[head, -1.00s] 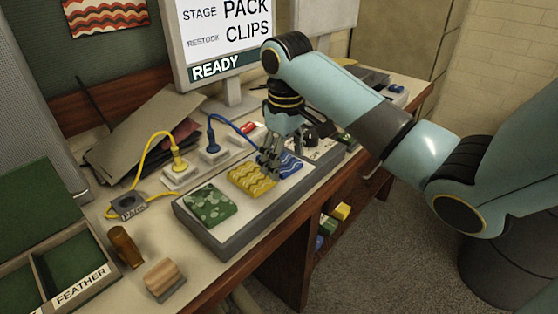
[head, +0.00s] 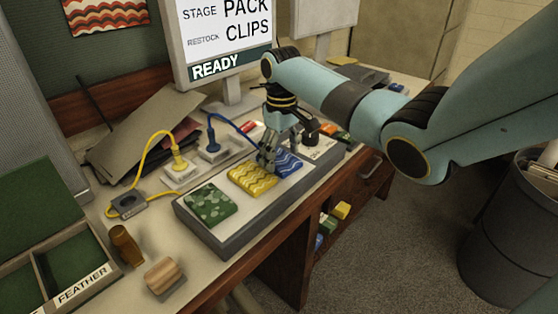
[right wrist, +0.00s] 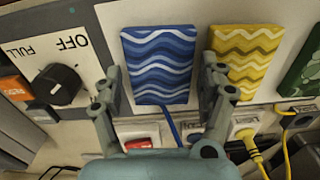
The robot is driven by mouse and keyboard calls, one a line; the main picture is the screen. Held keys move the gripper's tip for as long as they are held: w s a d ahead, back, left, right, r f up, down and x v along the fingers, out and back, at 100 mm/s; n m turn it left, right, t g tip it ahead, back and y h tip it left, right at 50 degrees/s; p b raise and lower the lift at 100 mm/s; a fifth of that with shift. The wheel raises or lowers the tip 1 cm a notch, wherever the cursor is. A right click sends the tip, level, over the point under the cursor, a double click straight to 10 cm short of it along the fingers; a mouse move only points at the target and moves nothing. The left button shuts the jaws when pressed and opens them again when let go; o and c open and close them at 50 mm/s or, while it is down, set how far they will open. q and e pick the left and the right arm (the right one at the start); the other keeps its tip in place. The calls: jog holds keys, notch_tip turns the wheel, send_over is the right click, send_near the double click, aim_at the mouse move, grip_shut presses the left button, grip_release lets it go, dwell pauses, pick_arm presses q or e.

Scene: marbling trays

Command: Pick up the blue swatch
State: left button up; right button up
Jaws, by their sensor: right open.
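The blue swatch (head: 289,164) with wavy lines lies on the raised grey-edged tray (head: 240,235), at the right end of a row of swatches. In the right wrist view the blue swatch (right wrist: 160,62) sits between the two fingers. My right gripper (head: 266,162) is open above the row, partly in front of the blue swatch. In the right wrist view the right gripper (right wrist: 162,100) has one finger on each side of the swatch's lower part. I cannot tell whether they touch it. The left gripper is not in view.
The yellow swatch (head: 252,181) lies close beside the blue one, with the green swatch (head: 209,205) farther left. A black knob (right wrist: 58,84) stands on the other side. Blue and yellow plugs with cables (head: 212,147) are behind. A wooden block (head: 163,275) lies in front.

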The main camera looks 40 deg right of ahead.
jog(key=shift+s+f, duration=0.15)
jog(key=shift+f, duration=0.35)
jog(key=shift+s+a+f, duration=0.1)
jog(key=shift+s+f, duration=0.05)
jog(key=shift+s, duration=0.05)
jog(key=shift+f, duration=0.1)
jog(key=shift+w, duration=0.1)
jog(key=c, duration=1)
jog(key=shift+o, duration=0.2)
